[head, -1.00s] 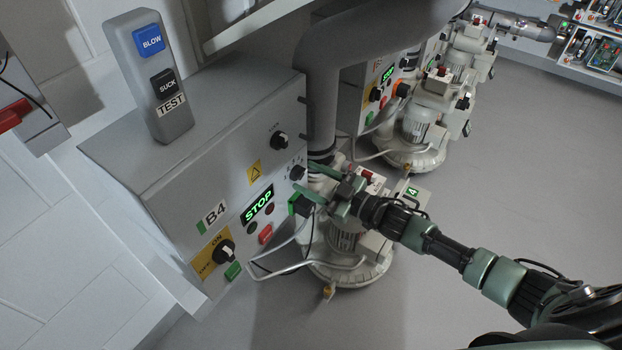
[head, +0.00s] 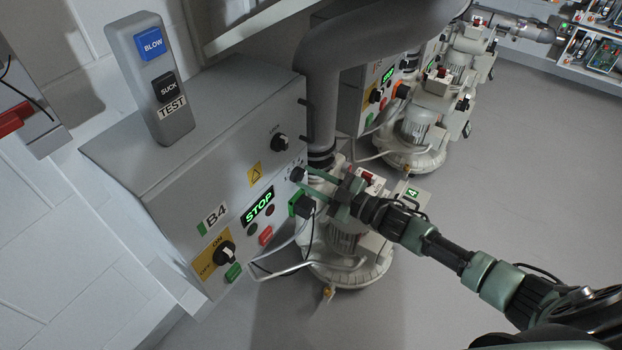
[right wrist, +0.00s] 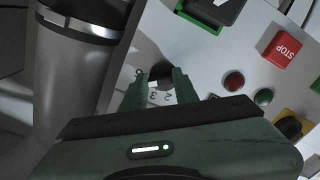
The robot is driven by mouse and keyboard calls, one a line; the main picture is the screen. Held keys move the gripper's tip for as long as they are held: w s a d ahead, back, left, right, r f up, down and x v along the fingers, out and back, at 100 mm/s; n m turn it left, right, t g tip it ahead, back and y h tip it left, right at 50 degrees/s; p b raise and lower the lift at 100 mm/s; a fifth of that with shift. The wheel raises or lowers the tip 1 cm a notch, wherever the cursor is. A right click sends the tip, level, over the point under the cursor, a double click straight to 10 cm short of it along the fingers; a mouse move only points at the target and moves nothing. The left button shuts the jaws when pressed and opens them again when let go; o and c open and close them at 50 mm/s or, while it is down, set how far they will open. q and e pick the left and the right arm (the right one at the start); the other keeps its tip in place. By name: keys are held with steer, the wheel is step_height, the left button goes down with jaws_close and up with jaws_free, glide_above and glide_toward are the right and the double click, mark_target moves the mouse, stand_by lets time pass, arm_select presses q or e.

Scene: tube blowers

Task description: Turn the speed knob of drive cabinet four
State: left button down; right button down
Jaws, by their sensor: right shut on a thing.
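Drive cabinet B4 (head: 190,215) is the grey box at the left of the head view, with a lit green STOP display. Its small black speed knob (head: 297,174) sits on the front panel near the right edge, beside printed scale numbers. The knob also shows in the right wrist view (right wrist: 161,71). My right gripper (head: 303,177) reaches in from the right with its green fingers shut on the speed knob, one on each side. The fingers cover part of the knob and its scale. My left gripper is not in view.
Another black knob (head: 279,142) sits above, and a yellow-plated ON/OFF switch (head: 224,252) sits lower left. A blower (head: 345,262) with hoses stands close under my right arm. A thick grey pipe (head: 322,110) rises beside the cabinet. Grey floor is free at right.

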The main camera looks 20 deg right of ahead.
steer(key=n, duration=0.2)
steer(key=shift+n, duration=0.4)
steer(key=shift+r+n, duration=0.1)
steer(key=shift+n, duration=1.7)
steer(key=shift+n+b, duration=0.3)
steer(key=shift+n, duration=0.8)
steer(key=shift+a+r+n, duration=0.1)
steer(key=shift+n, duration=0.8)
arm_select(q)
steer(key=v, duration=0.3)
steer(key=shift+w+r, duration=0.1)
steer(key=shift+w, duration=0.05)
arm_select(e)
steer(key=shift+s+n, duration=0.1)
steer(key=shift+n, duration=0.2)
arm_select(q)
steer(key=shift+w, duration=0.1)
arm_select(e)
steer(key=c, duration=1.1)
jaws_free()
